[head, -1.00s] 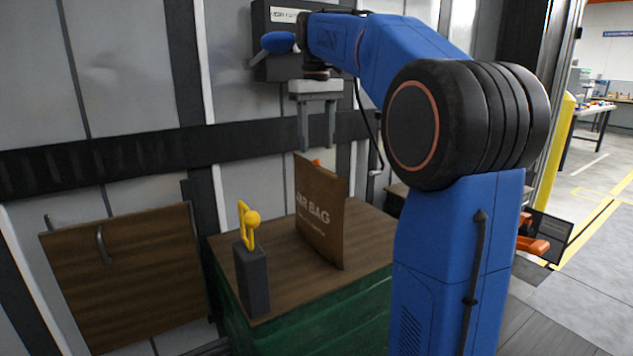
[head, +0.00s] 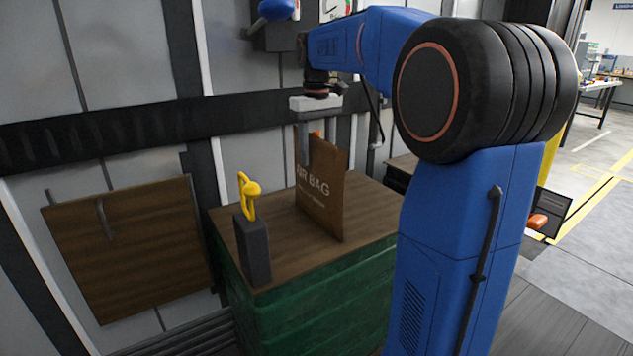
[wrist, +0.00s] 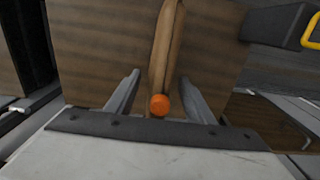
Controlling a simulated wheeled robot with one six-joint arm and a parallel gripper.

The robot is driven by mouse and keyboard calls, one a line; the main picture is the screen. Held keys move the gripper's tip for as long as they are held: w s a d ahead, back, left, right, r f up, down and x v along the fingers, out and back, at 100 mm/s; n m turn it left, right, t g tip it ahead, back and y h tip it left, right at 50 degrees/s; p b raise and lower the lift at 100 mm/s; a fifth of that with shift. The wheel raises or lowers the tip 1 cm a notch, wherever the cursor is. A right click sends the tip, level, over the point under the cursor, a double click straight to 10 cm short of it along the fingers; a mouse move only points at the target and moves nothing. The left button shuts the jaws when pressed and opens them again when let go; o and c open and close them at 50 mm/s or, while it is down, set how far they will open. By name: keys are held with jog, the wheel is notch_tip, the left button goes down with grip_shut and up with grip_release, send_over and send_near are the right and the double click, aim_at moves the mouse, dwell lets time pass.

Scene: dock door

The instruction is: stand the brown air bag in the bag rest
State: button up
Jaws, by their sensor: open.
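The brown air bag (head: 322,195) stands upright on the wooden top of the green crate, its lettered face toward the head camera. Its orange valve (wrist: 159,105) shows at the top edge. My gripper (head: 317,150) is open, pointing down at the bag's top. In the wrist view the fingers (wrist: 160,80) lie on either side of the bag's thin top edge, with gaps on both sides and the valve between them. The bag's lower far side is hidden. I cannot make out a bag rest for certain in either view.
A dark grey block holding a yellow tool (head: 250,205) stands on the front left of the green crate (head: 315,315). A wooden panel with hooks (head: 130,250) is at the left wall. The wooden top between block and bag is clear.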

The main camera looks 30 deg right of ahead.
jog(key=shift+f, duration=0.1)
grip_shut()
notch_tip(320, 180, up, 10)
jog(key=shift+r, duration=0.1)
dwell(0.6)
dwell(0.5)
